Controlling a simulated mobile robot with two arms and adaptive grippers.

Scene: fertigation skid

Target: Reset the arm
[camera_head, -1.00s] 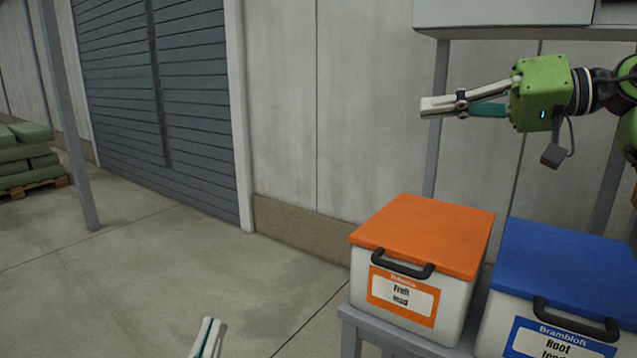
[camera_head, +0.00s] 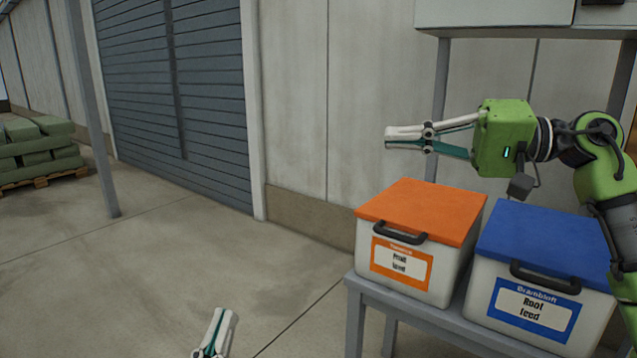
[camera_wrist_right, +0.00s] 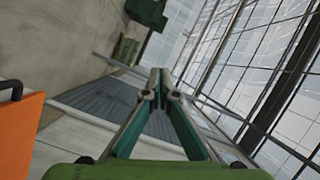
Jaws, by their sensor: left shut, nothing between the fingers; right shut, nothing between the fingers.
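My right gripper (camera_head: 390,138) comes in from the right in the head view, shut and empty, in the air above the orange-lidded box. Its fingertips also show close together in the right wrist view (camera_wrist_right: 160,72). My left gripper (camera_head: 222,314) shows only its fingers at the bottom edge of the head view. It is shut and empty, above the bare floor to the left of the bench; the rest of it is out of view.
An orange-lidded box (camera_head: 425,212) and a blue-lidded box (camera_head: 550,245) stand side by side on a grey bench (camera_head: 400,309). A grey post (camera_head: 92,120) and green sacks on a pallet (camera_head: 40,155) stand at the left. A roller shutter (camera_head: 180,90) is behind. The floor between is clear.

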